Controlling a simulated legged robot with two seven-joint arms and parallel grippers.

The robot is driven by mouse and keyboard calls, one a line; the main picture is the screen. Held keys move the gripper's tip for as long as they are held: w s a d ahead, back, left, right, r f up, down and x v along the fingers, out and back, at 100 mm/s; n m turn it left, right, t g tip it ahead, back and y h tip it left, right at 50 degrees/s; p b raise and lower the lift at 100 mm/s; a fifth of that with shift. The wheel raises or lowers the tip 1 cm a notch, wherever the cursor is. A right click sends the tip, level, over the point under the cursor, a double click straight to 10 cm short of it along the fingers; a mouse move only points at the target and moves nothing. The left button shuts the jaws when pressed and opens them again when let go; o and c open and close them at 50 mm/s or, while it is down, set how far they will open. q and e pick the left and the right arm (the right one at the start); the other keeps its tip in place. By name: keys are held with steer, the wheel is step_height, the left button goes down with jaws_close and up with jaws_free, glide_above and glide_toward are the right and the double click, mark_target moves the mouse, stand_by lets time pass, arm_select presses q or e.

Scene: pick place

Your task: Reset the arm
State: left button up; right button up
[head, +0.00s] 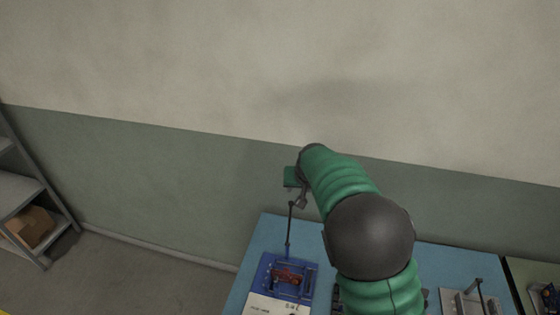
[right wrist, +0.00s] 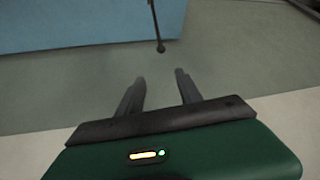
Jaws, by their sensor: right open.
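My right arm, green with a black joint, comes up from the bottom of the head view and bends toward the left. Its gripper (head: 303,197) is small there, above the far left part of the blue table (head: 245,290). In the right wrist view the two dark fingers of my right gripper (right wrist: 159,74) are apart with nothing between them. A thin dark rod (right wrist: 156,25) ends just beyond the fingertips in that view; I cannot tell how far off it is. My left gripper is not in view.
A grey fixture (head: 465,302) stands right. A shelf (head: 20,190) with a cardboard box (head: 30,227) is far left. A wall stands behind.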

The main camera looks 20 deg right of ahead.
steer(key=shift+s+f, duration=0.1)
steer(key=s+a+f+n+g+b, duration=0.1)
steer(key=s+a+f+b, duration=0.1)
steer(key=s+f, duration=0.3)
steer(key=s+a+f+n+g+b, duration=0.1)
steer(key=s+a+f+b, duration=0.2)
steer(key=s, duration=1.1)
steer(key=s+a+f+n+g+y+b, duration=0.1)
steer(key=s+a+f+n+b, duration=0.1)
steer(key=s+f, duration=0.7)
steer(key=shift+s+a+f+b, duration=0.15)
steer(key=shift+s+a+b, duration=0.45)
steer(key=shift+b, duration=0.45)
steer(key=shift+w, duration=0.2)
steer(key=shift+s, duration=0.1)
